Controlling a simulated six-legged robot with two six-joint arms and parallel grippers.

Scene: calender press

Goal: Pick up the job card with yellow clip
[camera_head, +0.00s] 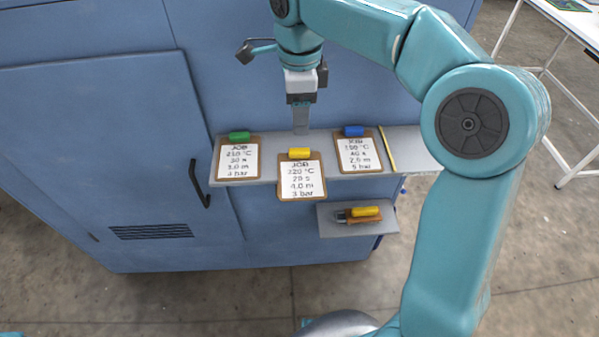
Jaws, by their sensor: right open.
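The job card with the yellow clip (302,182) lies on the grey shelf (262,177) on the front of the blue machine, its lower edge reaching past the shelf's front edge. It sits between two other cards. My right gripper (300,118) points down just behind the yellow clip in the picture, apart from the card as far as I can tell. It is open and empty; its fingers show nearly edge-on. My left gripper is not in view.
A green-clip card (238,160) lies to the left and a blue-clip card (359,152) to the right. A lower ledge (345,230) holds a yellow-and-brown item (360,214). A black handle (200,184) sticks out at left. A white table (575,25) stands at far right.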

